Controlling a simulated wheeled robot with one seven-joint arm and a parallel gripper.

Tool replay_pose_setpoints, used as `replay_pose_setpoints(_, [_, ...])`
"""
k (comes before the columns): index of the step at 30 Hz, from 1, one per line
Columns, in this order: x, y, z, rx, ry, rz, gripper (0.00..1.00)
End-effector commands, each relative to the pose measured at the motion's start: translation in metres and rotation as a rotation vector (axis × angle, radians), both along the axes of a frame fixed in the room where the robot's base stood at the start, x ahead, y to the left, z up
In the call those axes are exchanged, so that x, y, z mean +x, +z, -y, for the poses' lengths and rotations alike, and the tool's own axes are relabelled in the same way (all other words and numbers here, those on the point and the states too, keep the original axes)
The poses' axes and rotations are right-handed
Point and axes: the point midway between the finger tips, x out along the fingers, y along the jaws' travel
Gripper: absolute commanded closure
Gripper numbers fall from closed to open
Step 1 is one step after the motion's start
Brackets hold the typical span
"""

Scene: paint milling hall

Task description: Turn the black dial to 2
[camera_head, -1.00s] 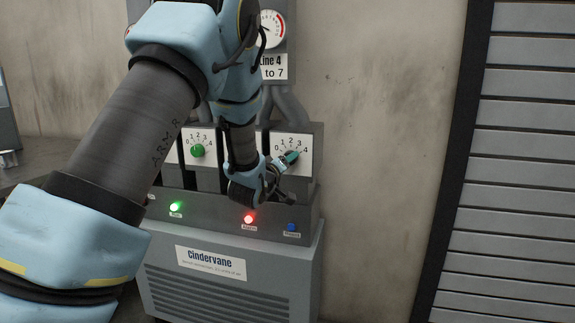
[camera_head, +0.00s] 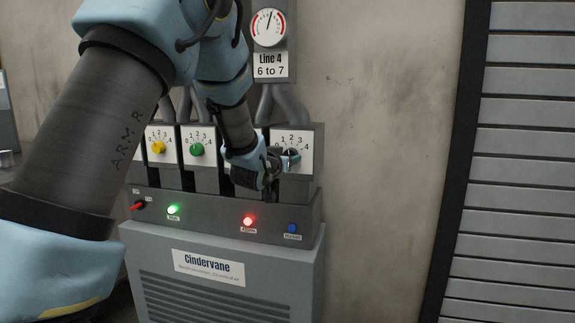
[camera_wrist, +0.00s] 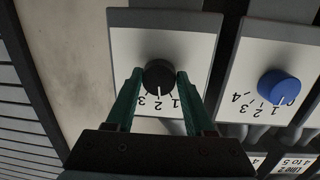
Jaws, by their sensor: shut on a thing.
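The black dial (camera_wrist: 159,76) sits on a white plate at the right end of the panel. In the wrist view, which is upside down, the green fingers of my gripper (camera_wrist: 158,80) stand on both sides of it, shut on it. The dial's white mark points at about 2. In the head view my gripper (camera_head: 287,157) is at the rightmost plate (camera_head: 304,160), hiding most of the dial; the scale 0 to 4 shows above it.
A green dial (camera_head: 197,149), a yellow dial (camera_head: 158,147) and a blue dial (camera_wrist: 278,86) are on the same panel. Below are a red switch (camera_head: 138,205) and green (camera_head: 173,210), red (camera_head: 248,220) and blue (camera_head: 292,228) lights or buttons. A gauge (camera_head: 268,27) labelled "Line 4 6 to 7" hangs above.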

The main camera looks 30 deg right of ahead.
Motion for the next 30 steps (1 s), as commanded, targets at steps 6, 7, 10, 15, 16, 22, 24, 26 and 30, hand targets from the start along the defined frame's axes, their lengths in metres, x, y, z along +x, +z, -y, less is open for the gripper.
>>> replay_pose_setpoints(6, [-0.0003,-0.0011,0.0001,0.062,0.000,0.056,1.00])
replay_pose_setpoints(7, [-0.0002,-0.0010,0.0000,0.067,0.000,0.062,1.00])
replay_pose_setpoints(10, [-0.0002,-0.0006,-0.0001,0.080,0.000,0.073,1.00])
replay_pose_setpoints(15, [-0.0001,-0.0002,0.0000,0.090,0.000,0.082,1.00])
replay_pose_setpoints(16, [-0.0001,-0.0001,0.0000,0.090,0.000,0.082,1.00])
replay_pose_setpoints(22, [-0.0001,-0.0001,0.0000,0.090,0.000,0.082,1.00])
replay_pose_setpoints(24, [-0.0001,-0.0001,0.0000,0.089,0.000,0.082,1.00])
replay_pose_setpoints(26, [-0.0001,-0.0001,0.0000,0.089,0.000,0.082,0.41])
replay_pose_setpoints(30, [-0.0001,0.0000,0.0000,0.089,0.000,0.082,0.25])
